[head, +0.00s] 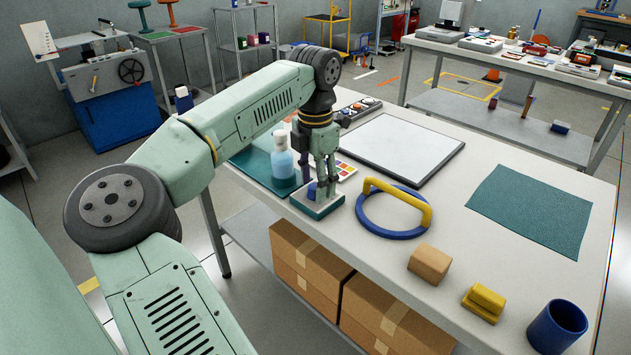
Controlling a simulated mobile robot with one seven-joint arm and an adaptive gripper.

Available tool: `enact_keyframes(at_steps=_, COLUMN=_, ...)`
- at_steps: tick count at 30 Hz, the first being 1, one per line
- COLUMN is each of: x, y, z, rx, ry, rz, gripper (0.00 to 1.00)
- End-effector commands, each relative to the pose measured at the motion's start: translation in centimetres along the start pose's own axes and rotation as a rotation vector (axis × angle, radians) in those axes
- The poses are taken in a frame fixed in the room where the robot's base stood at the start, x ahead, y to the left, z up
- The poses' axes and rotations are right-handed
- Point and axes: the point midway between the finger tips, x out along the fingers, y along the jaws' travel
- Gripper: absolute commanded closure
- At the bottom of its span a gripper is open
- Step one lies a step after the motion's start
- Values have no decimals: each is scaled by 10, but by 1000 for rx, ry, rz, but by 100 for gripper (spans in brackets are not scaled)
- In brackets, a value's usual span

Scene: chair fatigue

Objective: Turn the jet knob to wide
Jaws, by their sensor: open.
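A small teal-edged block (318,207) with a pale top sits near the table's left edge. A small blue knob (312,191) stands on it, partly hidden by my gripper; its setting cannot be read. My gripper (321,190) points straight down over the block, with its fingers around or right beside the knob. I cannot tell whether they touch it. The fingers are apart. A clear bottle (282,160) with pale blue liquid stands just left of the gripper.
A blue ring with a yellow handle (395,212) lies close to the right of the block. A white board (400,146) lies behind. A tan block (430,264), a yellow block (484,302) and a blue cup (557,328) stand toward the front right. A green mat (532,209) lies at right.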

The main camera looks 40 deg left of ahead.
Motion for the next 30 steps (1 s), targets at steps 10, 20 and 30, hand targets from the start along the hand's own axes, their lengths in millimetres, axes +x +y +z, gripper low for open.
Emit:
enact_keyframes(at_steps=10, x=-66, y=0, z=1, rx=-1, ry=-2, rz=4, gripper=52)
enact_keyframes(at_steps=20, x=-112, y=0, z=1, rx=2, ry=-1, rz=1, gripper=52)
enact_keyframes(at_steps=30, x=-117, y=0, z=0, rx=2, ry=0, rz=0, gripper=52)
